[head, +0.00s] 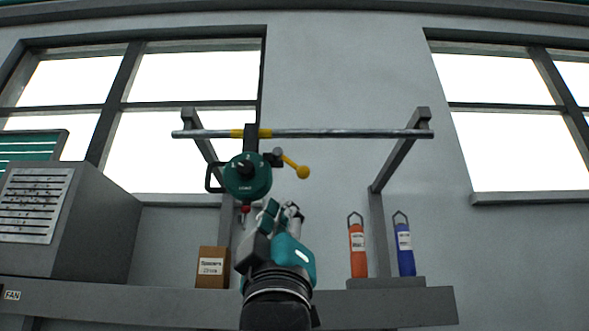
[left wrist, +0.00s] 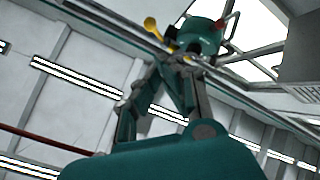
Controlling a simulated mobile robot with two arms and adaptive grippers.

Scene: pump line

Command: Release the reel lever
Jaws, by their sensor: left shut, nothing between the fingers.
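The green round reel (head: 247,176) hangs from the overhead rail. It has a black dial on its face and a black handle at its left. Its lever (head: 303,172) is yellow with a ball end and slants down to the right from a grey pivot. My left gripper (head: 281,207) is shut and empty, below and to the right of the reel, apart from the lever ball. In the left wrist view the reel (left wrist: 200,36) and yellow lever (left wrist: 151,25) show beyond the fingertips (left wrist: 172,62). Contact with the reel cannot be told there. My right gripper is out of view.
The grey rail (head: 350,133) spans two brackets. A shelf (head: 400,304) below carries a cardboard box (head: 212,267), an orange bottle (head: 358,253) and a blue bottle (head: 405,252). A grey fan unit (head: 70,220) stands at left. The space right of the lever is clear.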

